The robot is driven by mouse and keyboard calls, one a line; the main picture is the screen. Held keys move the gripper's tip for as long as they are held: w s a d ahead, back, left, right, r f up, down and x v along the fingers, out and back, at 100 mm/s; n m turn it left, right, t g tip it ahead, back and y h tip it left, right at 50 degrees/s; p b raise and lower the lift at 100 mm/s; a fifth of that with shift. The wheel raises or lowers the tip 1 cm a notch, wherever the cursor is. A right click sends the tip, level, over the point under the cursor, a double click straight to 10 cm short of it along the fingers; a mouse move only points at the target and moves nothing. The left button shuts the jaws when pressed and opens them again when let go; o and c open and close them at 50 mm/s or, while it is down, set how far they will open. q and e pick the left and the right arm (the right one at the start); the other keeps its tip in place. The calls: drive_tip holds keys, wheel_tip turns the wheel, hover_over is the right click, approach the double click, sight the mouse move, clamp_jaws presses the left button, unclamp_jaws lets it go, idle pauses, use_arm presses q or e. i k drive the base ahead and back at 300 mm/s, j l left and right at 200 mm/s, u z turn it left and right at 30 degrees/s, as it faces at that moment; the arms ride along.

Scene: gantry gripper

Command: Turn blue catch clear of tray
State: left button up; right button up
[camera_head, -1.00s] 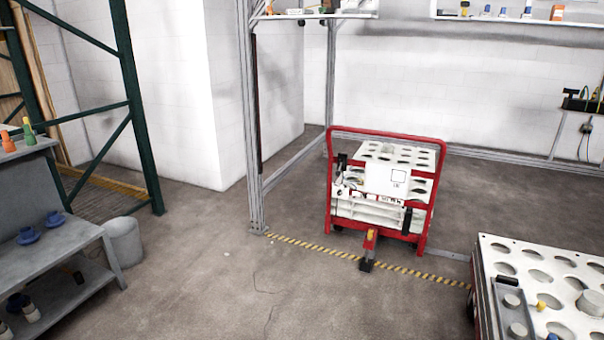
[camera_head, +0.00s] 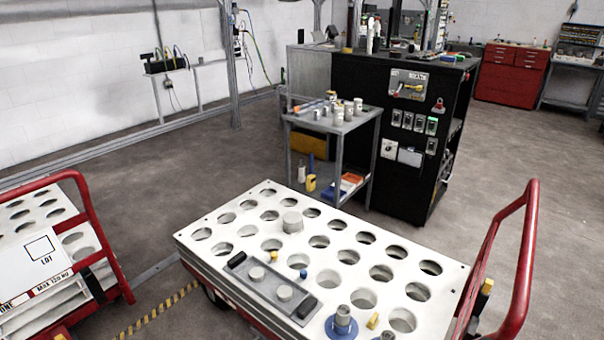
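A grey tray (camera_head: 266,299) with black end handles lies on the white perforated top of a red-framed cart. It holds two round pale pieces (camera_head: 285,293). A small blue piece (camera_head: 304,273) sits close to the tray's right long side; it may be the blue catch, but it is too small to tell how it is turned. A blue round base with a grey cylinder (camera_head: 342,324) stands at the cart's near edge, apart from the tray. Neither of my grippers is in view.
The cart top (camera_head: 230,202) has many round holes, a pale cylinder and yellow pieces. Its red handle (camera_head: 515,265) rises at right. Another red cart (camera_head: 45,240) stands left. Beyond are a small bench (camera_head: 368,118) and a black cabinet (camera_head: 405,172). Floor at left centre is clear.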

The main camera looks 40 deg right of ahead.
sight(303, 272)
drive_tip(key=i+j+z, duration=0.1)
drive_tip(key=z, duration=0.3)
drive_tip(key=i+j+z, duration=0.2)
drive_tip(key=z, duration=0.2)
drive_tip(key=i+j+z, duration=0.2)
drive_tip(key=z, duration=0.2)
drive_tip(key=i+j+z, duration=0.25)
drive_tip(key=z, duration=0.15)
drive_tip(key=j+z, duration=0.4)
drive_tip(key=i+j+z, duration=0.15)
drive_tip(key=j+z, duration=0.25)
drive_tip(key=i+j+z, duration=0.1)
drive_tip(key=j+z, duration=0.25)
drive_tip(key=i+j+z, duration=0.1)
drive_tip(key=j+z, duration=0.15)
drive_tip(key=z, duration=0.15)
